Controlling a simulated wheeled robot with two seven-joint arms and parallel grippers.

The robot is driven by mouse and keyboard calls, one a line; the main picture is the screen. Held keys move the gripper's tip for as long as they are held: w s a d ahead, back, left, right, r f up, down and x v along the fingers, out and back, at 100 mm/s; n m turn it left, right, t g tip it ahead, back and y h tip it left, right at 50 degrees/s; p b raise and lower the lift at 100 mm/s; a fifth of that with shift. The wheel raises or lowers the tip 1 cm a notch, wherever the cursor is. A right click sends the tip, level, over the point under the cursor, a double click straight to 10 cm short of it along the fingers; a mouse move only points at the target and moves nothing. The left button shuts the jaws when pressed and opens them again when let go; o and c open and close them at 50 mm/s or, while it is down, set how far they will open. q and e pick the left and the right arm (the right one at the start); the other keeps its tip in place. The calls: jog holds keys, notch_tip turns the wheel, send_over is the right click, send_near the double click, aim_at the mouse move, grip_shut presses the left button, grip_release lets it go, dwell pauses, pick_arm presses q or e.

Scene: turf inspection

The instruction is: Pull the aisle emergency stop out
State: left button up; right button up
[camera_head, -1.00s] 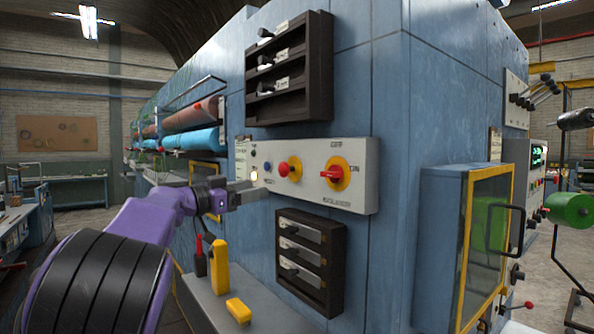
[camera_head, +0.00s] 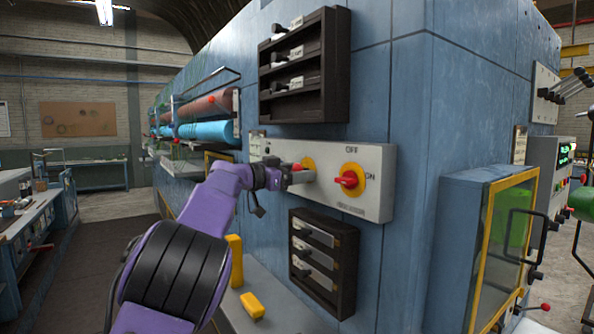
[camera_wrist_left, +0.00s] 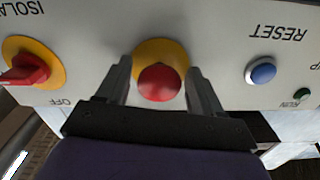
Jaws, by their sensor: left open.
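The emergency stop is a red mushroom button (camera_wrist_left: 159,83) on a yellow round plate (camera_wrist_left: 160,50), on a pale control panel (camera_head: 375,205). In the wrist view the open fingers of my left gripper (camera_wrist_left: 159,70) stand one on each side of the red button, with gaps between. In the head view my left gripper (camera_head: 301,177) is at the button and hides most of it; the yellow plate (camera_head: 308,162) shows behind. My right gripper is not seen.
A red rotary switch (camera_head: 349,180) on a yellow plate sits right of the button. A blue reset button (camera_wrist_left: 262,72) is on its other side. Black-framed drawer units (camera_head: 335,95) stick out above and below the panel. A yellow-framed glass cabinet (camera_head: 483,180) stands right.

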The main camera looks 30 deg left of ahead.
pick_arm(q)
grip_shut()
jog(key=shift+v, duration=0.8)
grip_release()
jog(key=shift+f, duration=0.1)
jog(key=shift+s, duration=0.1)
jog(key=b+v, duration=0.4)
jog(key=v, duration=0.6)
jog(key=shift+s+a+b, duration=0.2)
jog(key=shift+b, duration=0.2)
